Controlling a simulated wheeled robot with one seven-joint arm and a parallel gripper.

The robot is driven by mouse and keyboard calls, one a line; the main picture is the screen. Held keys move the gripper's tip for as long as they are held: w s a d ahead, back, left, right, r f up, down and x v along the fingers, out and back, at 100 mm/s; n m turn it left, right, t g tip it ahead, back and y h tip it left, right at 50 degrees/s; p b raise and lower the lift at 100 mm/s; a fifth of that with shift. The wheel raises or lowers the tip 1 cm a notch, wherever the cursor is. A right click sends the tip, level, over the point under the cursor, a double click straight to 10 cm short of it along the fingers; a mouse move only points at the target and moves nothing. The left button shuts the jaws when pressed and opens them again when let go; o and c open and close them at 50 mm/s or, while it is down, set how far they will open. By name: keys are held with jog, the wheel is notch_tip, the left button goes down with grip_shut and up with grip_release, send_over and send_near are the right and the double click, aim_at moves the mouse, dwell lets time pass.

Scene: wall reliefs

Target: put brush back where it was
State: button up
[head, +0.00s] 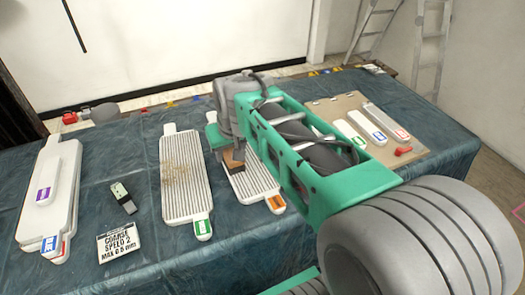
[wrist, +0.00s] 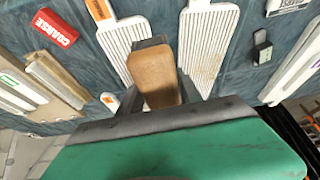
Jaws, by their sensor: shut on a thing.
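The brush, a brown wooden block, is held in my gripper (wrist: 152,88). It fills the space between the dark fingers in the wrist view (wrist: 160,72). In the head view only a small brown part of the brush (head: 234,159) shows under my gripper (head: 228,148). It is over the left edge of the ribbed white board with an orange label (head: 262,184). I cannot tell whether the brush touches the board. To its left lies another ribbed board, with a green label and brown debris (head: 180,175). The brush's underside is hidden.
At the left is a stack of white boards (head: 64,205). At the right a tan board (head: 340,106) bears several flat bars and a red block (head: 403,151). Cloth between the boards is bare.

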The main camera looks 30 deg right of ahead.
jog(key=w+d+f+b, duration=0.1)
jog(key=d+f, duration=0.3)
jog(key=d, duration=0.6)
jog(key=d+f+b, duration=0.1)
jog(key=d+f, duration=0.3)
jog(key=d, duration=0.6)
jog(key=w+d+f, duration=0.2)
jog(key=w+f, duration=0.1)
jog(key=w+d+f+p, duration=0.1)
jog(key=w+d+f, duration=0.2)
jog(key=w, duration=0.1)
jog(key=w+d+f+p, duration=0.1)
jog(key=w+d+f, duration=0.1)
jog(key=w+f, duration=0.1)
jog(key=shift+w+d+f, duration=0.2)
jog(key=shift+w+d, duration=0.05)
jog(key=shift+w, duration=0.15)
notch_tip(320, 180, down, 3)
jog(key=shift+w+d+f+p, duration=0.1)
jog(key=shift+f+p, duration=0.05)
jog(key=shift+p, duration=0.4)
jog(key=shift+f, duration=0.15)
jog(key=o, duration=1.2)
